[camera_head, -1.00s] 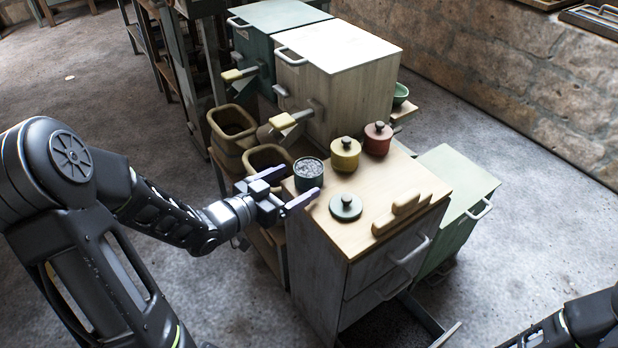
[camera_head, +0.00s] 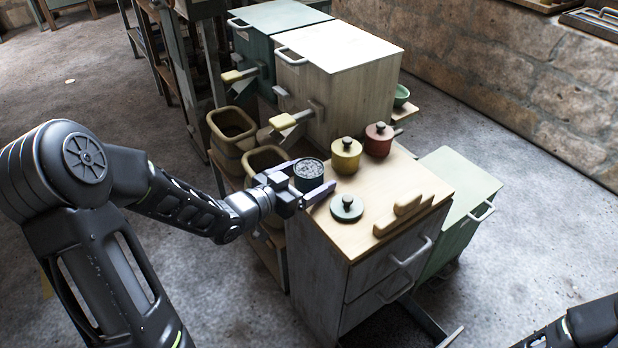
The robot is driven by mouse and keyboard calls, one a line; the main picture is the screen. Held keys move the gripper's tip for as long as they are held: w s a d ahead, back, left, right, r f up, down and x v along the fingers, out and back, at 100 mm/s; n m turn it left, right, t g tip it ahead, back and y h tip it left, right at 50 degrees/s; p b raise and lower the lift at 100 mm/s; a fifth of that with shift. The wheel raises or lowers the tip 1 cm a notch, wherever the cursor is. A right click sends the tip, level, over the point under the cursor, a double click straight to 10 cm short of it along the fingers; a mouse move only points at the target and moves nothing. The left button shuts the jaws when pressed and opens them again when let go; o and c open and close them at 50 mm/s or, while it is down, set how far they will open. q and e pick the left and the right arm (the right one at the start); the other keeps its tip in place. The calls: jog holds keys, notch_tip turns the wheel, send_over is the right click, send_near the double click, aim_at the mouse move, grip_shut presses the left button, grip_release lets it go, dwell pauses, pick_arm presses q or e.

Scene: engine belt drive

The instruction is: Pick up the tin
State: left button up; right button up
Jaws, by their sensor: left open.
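The tin (camera_head: 308,174) is a small dark round container with a grey, rough-looking top, standing upright on the wooden cabinet top. My left gripper (camera_head: 311,178) is open, with one purple-tipped finger on the tin's far side and the other on its near side. I cannot tell whether the fingers touch it. The lower part of the tin is partly hidden by the near finger. My right gripper is not in view; only part of my right arm shows at the lower right.
A dark lid (camera_head: 346,208), a yellow pot (camera_head: 346,156) and a red pot (camera_head: 378,139) stand near the tin. A wooden block with a handle (camera_head: 403,216) lies at the right edge. Square bins (camera_head: 231,124) and a tall pale box (camera_head: 345,75) stand behind.

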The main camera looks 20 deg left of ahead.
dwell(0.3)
pick_arm(q)
jog(key=c, duration=1.7)
